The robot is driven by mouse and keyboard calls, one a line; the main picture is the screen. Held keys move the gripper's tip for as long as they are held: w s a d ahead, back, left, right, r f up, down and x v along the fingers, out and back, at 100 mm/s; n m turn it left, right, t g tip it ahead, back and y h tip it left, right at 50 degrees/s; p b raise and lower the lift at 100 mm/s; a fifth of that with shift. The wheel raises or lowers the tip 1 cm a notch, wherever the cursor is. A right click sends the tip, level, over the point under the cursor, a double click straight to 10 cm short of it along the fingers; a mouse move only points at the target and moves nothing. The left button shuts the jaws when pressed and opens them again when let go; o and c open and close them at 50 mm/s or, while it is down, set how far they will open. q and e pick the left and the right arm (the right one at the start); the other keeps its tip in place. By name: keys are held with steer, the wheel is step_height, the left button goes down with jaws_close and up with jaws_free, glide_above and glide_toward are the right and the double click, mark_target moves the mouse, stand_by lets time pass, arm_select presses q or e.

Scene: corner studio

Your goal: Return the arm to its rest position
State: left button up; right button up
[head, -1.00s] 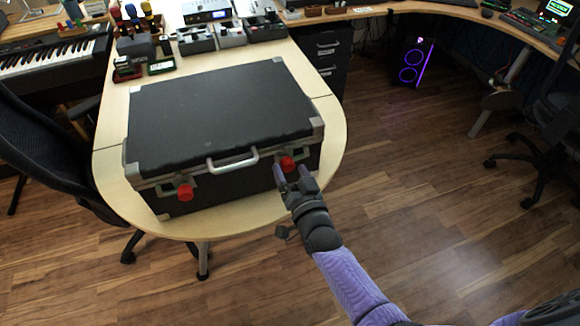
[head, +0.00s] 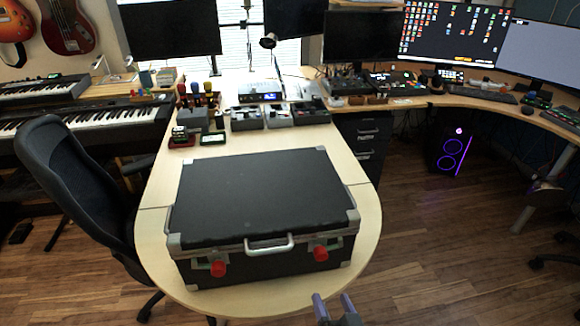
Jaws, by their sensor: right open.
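My right gripper (head: 334,309) shows at the bottom edge of the head view, with its two purple fingers apart and nothing between them. It is in front of the table's near edge, below and apart from the black case. The rest of my right arm is out of the picture. The black case (head: 262,195) is closed and lies on the table, with metal corners, a front handle (head: 269,244) and two red latch knobs, the left knob (head: 218,269) and the right knob (head: 320,253). My left gripper is not in view.
The case stands on a light wooden table (head: 155,225) with a rounded front. Small devices (head: 247,118) stand at its far end. A black office chair (head: 75,180) is close on the left. Wooden floor (head: 450,250) lies open to the right, before a desk with monitors.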

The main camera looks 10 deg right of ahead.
steer(key=s+d+r+n+g+h, duration=0.1)
steer(key=s+n+g, duration=0.2)
steer(key=s+g, duration=0.5)
steer(key=s+d+r+n+g, duration=0.1)
steer(key=s+r+n+g, duration=0.15)
steer(key=s+g, duration=0.55)
steer(key=s+f, duration=0.2)
steer(key=f, duration=0.7)
steer(key=s+f, duration=0.2)
steer(key=f, duration=0.7)
steer(key=s+d+f, duration=0.3)
steer(key=s+f, duration=0.8)
steer(key=s, duration=0.2)
steer(key=shift+s+d+f+n+g+h, duration=0.15)
steer(key=shift+s+n+g+h, duration=0.2)
steer(key=shift+n, duration=0.1)
